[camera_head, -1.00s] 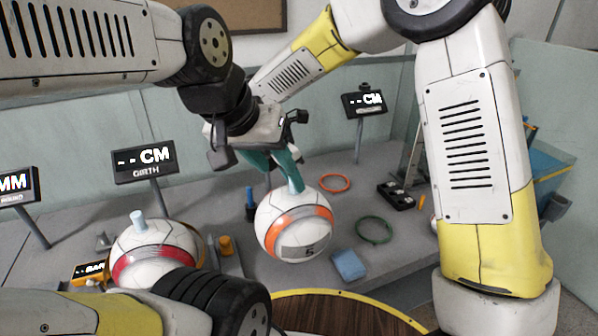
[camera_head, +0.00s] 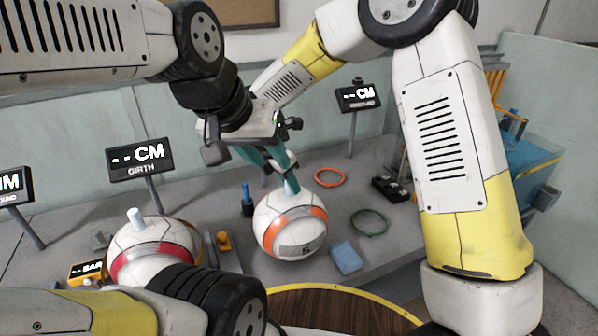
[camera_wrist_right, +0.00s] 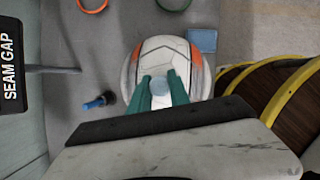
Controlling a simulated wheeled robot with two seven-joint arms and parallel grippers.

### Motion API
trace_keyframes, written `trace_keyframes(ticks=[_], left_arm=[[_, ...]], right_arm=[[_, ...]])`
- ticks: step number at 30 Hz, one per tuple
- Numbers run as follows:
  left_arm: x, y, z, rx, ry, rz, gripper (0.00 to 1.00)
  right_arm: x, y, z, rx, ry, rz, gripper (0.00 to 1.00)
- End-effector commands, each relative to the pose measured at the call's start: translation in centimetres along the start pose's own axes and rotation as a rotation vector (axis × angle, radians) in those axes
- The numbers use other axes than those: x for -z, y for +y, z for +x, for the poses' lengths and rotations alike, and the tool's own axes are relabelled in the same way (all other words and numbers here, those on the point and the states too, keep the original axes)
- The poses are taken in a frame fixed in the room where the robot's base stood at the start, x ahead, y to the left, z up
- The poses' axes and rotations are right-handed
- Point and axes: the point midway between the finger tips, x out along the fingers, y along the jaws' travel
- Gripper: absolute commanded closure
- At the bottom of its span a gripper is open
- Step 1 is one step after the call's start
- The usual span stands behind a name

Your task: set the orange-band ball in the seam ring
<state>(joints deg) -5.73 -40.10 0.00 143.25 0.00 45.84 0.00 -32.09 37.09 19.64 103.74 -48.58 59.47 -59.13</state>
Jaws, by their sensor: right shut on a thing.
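The orange-band ball (camera_head: 290,229), white with a grey label and a pale peg on top, is above or on the grey table; contact is unclear. It also shows in the right wrist view (camera_wrist_right: 164,56). My right gripper (camera_wrist_right: 162,84) has its teal fingers shut on the ball's peg from above. My left gripper's jaws cannot be made out among the overlapping arm parts in the head view. I cannot pick out the seam ring for certain; part of the table is hidden under the ball. The SEAM GAP sign (camera_wrist_right: 12,75) is in the right wrist view.
A red-band ball (camera_head: 150,243) sits at the left by the GIRTH sign (camera_head: 140,157). An orange ring (camera_head: 330,169), a green ring (camera_head: 353,224) and a blue block (camera_head: 347,258) lie right of the held ball. A blue-handled tool (camera_head: 247,203) stands behind it.

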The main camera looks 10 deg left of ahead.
Motion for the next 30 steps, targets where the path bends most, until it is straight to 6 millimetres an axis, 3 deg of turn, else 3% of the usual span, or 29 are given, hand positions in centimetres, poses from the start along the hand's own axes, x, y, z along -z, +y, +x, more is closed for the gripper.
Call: trace_keyframes(ticks=[5, 6, 9, 21, 26, 30], left_arm=[[0.0, 0.0, 0.0, 0.000, 0.000, 0.000, 0.64], [0.0, 0.0, 0.0, 0.000, 0.000, 0.000, 0.64], [0.0, 0.0, 0.0, 0.000, 0.000, 0.000, 0.64], [0.0, 0.0, 0.0, 0.000, 0.000, 0.000, 0.64], [0.0, 0.0, 0.0, 0.000, 0.000, 0.000, 0.64], [0.0, 0.0, 0.0, 0.000, 0.000, 0.000, 0.64]], right_arm=[[0.2, 0.0, 0.4, 0.000, 0.000, -0.001, 1.00], [0.2, 0.0, 0.5, 0.001, 0.000, -0.001, 0.75], [0.2, 0.0, 0.5, 0.000, 0.000, -0.001, 0.56], [0.0, 0.0, 0.0, -0.001, 0.000, 0.001, 0.55], [0.0, 0.1, -2.5, -0.004, -0.001, 0.001, 0.55], [0.0, 0.1, -5.7, -0.005, -0.001, 0.000, 0.55]])
